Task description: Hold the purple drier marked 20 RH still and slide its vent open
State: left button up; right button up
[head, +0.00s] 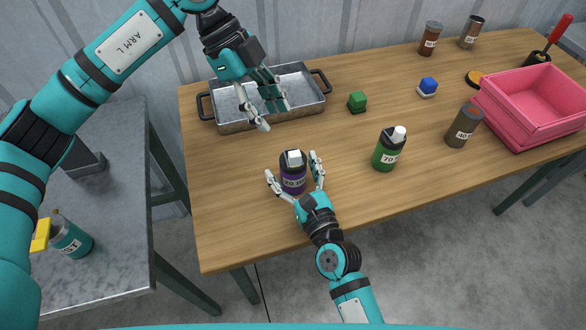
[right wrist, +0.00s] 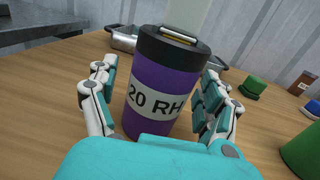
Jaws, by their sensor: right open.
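The purple drier (head: 292,183), marked 20 RH, stands upright on the wooden table with a black top. A pale raised piece (head: 294,158) sits on that top; I cannot tell the vent's position. In the right wrist view the drier (right wrist: 163,80) fills the middle, its label facing me. My right gripper (head: 292,166) is open, with one finger on each side of the drier. In the right wrist view its fingers (right wrist: 158,76) appear apart from the drier. My left gripper (head: 275,117) is open and empty above the metal tray, behind the drier.
The metal tray (head: 232,127) has black handles. A pink bin (head: 515,127) is at the right edge.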

jog(key=c, duration=1.4)
pick_arm(q)
jog(key=shift+o, duration=0.8)
jog(key=shift+d, duration=0.1)
notch_tip(320, 180, up, 2)
jog(key=m+t+y, duration=0.2)
jog(key=m+y, duration=0.3)
jog(key=m, duration=0.3)
send_over(295, 154)
pick_arm(e)
jog(key=shift+d, duration=0.15)
pick_arm(q)
jog(key=m, duration=0.1)
jog(key=shift+t, duration=0.3)
notch_tip(295, 154, down, 11)
jog(key=shift+f, duration=0.15)
